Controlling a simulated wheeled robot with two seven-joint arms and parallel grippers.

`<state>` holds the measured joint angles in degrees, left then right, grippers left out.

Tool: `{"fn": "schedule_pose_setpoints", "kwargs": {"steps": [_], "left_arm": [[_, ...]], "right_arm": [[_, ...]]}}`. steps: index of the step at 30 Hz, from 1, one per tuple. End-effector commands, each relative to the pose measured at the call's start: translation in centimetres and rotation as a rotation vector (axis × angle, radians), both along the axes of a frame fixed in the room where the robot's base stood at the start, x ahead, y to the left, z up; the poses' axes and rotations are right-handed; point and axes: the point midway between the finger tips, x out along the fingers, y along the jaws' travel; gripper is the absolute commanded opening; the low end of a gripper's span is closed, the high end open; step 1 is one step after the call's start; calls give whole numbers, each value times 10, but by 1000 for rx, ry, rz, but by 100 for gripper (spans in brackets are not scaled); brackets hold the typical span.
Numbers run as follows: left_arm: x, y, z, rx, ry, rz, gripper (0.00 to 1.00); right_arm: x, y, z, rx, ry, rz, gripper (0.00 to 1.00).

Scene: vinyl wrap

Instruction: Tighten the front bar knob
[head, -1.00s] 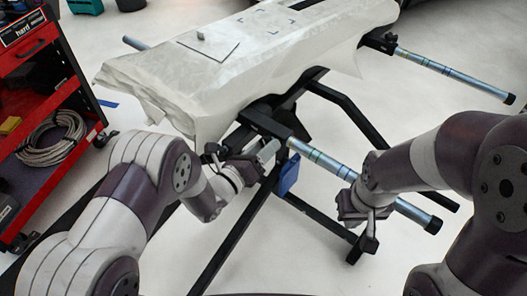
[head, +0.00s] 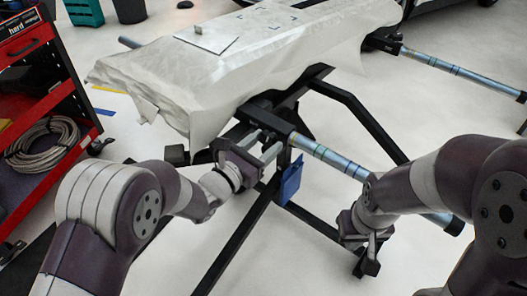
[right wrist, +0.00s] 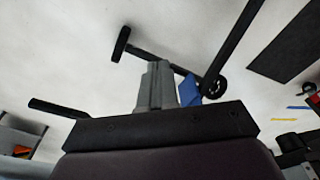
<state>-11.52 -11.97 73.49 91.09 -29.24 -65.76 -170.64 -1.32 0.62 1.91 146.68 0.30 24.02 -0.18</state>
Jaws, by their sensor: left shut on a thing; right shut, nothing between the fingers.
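The front bar (head: 335,158) is a grey-blue tube with coloured bands. It runs from a black socket (head: 268,121) on the stand toward the lower right, passing behind my right arm. My left gripper (head: 270,150) is at the socket, just below its near side, shut on the front bar knob. The knob is mostly hidden by the fingers. My right gripper (head: 370,258) is shut and empty, below the front bar and apart from the knob. In the right wrist view, its closed grey fingers (right wrist: 157,86) point over the floor.
A white-wrapped panel (head: 225,75) lies on the black stand (head: 345,110). A second bar (head: 455,69) sticks out at the back right. A red tool cart (head: 50,100) stands at left.

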Motion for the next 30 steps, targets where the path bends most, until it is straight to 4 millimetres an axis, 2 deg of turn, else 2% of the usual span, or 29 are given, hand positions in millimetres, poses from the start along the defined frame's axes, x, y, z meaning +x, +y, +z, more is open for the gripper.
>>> {"fn": "schedule_pose_setpoints", "kwargs": {"steps": [4, 17, 18, 20, 30], "left_arm": [[-1, 0, -4, 21, -9, -1, 20], [-1, 0, -2, 28, -13, -2, 20], [-1, 0, -2, 28, -13, -2, 57], [-1, 0, -2, 28, -13, -2, 76], [-3, 2, 0, 25, -16, 0, 76]], "right_arm": [[0, 0, -7, 0, 0, 0, 0], [0, 0, -7, 0, 0, 0, 0], [0, 0, -7, 0, 0, 0, 0], [0, 0, -7, 0, 0, 0, 0], [0, 0, -5, 0, 0, 0, 0]]}}
